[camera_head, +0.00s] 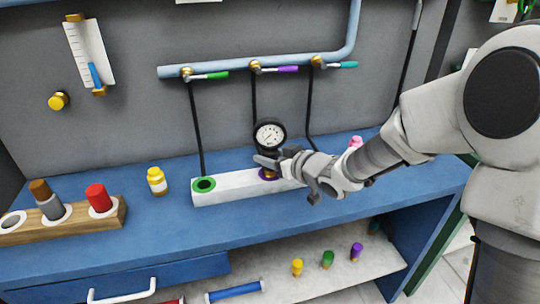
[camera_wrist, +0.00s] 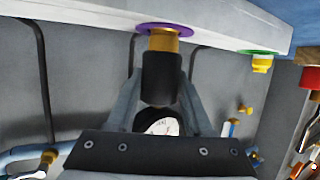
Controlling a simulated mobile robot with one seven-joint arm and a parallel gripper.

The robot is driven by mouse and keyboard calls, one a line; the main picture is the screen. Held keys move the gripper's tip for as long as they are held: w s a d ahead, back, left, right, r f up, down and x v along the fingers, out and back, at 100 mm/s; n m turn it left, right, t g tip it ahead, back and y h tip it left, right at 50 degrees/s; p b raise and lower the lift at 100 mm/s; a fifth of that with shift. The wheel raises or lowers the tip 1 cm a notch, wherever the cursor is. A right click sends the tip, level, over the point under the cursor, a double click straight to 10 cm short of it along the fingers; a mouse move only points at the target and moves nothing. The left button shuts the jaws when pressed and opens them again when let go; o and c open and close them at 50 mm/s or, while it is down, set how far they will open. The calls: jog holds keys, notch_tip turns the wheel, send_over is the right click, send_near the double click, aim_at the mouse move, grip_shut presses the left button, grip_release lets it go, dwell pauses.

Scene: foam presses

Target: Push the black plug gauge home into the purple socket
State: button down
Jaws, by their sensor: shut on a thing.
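The black plug gauge (camera_head: 269,133) stands upright at the purple socket (camera_head: 267,174) in the white block, its round white dial on top. In the wrist view, which is upside down, its black body (camera_wrist: 161,78) sits between my fingers. A brass neck (camera_wrist: 163,42) shows between that body and the purple ring (camera_wrist: 163,27); how deep the end sits is hidden. My gripper (camera_head: 271,161) is shut on the gauge's body, which it partly covers in the head view. The fingers also show in the wrist view (camera_wrist: 160,88).
The white block (camera_head: 226,190) has an open green socket (camera_head: 204,185) at its left end; my arm hides its right part. A yellow bottle (camera_head: 157,181) and a wooden rack (camera_head: 112,217) stand left. Hoses and a blue pipe (camera_head: 225,71) are behind.

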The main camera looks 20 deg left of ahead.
jog(key=shift+f+b, duration=0.65)
jog(key=shift+f, duration=0.2)
jog(key=shift+c, duration=1.1)
grip_release()
jog(key=p+v, duration=0.4)
jog(key=v, duration=1.3)
jog(key=shift+d+p, duration=0.15)
jog(key=shift+p, duration=0.25)
jog(key=shift+s+r, duration=0.1)
jog(key=d+r+m+t+h+p, duration=0.1)
jog(key=d+r+m+h+p, duration=0.2)
jog(key=d+r+h, duration=0.4)
jog(key=d+r+m+t+h+p, duration=0.2)
jog(key=d+r+m+h, duration=0.15)
jog(key=d, duration=0.65)
jog(key=s+r+m+g+p, duration=0.2)
jog(key=s+r+g, duration=0.1)
jog(key=s, duration=0.5)
jog(key=s+d+r+m+g+p, duration=0.1)
jog(key=s+r+m+g+p, duration=0.1)
jog(key=s, duration=0.7)
jog(key=shift+d+r+g+h, duration=0.2)
jog(key=shift+r+g+h, duration=0.15)
jog(key=shift+r+g, duration=0.1)
